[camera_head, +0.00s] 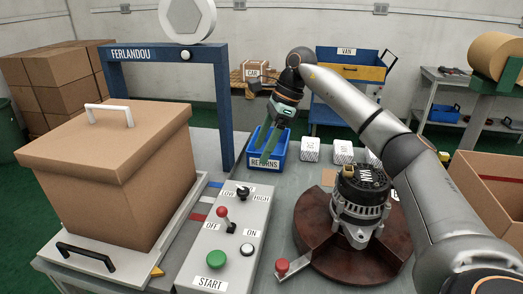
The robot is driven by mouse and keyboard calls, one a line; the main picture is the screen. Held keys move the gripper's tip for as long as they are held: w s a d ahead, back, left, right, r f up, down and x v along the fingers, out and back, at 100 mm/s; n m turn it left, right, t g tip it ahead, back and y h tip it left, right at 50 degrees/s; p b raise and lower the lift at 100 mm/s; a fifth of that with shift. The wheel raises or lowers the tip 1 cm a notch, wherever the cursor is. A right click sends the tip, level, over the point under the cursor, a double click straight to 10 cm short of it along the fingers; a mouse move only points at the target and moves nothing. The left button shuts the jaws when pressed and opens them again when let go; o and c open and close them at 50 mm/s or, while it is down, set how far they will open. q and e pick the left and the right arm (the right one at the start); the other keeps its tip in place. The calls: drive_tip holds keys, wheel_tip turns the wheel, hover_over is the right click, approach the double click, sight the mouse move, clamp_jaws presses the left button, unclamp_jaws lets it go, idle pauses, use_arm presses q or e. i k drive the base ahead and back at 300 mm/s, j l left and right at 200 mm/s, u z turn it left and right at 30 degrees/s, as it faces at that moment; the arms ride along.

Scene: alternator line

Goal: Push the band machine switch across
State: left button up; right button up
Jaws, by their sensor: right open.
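The band machine's blue arch (165,62) reads FERLANDOU. Its grey control panel (207,245) stands in front of it at the centre. On the panel, the red-knobbed lever switch (222,211) sits between the OFF and ON labels and leans left, towards OFF. A black LOW/HIGH switch (243,192) is above it, and a green START button (216,259) is below. My right gripper (269,149) is open and empty, pointing down by the blue RETURNS bin, behind and right of the panel. It is apart from the lever. My left gripper is not in view.
A lidded carton (118,170) stands on a tray left of the panel. An alternator (361,200) rests on a round brown turntable (310,225), whose red-knobbed handle (282,265) lies near the panel. The RETURNS bin (280,157) and small white boxes (310,149) are behind.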

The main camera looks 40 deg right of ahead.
sight(221, 211)
drive_tip(key=k+j, duration=0.8)
drive_tip(key=j, duration=0.1)
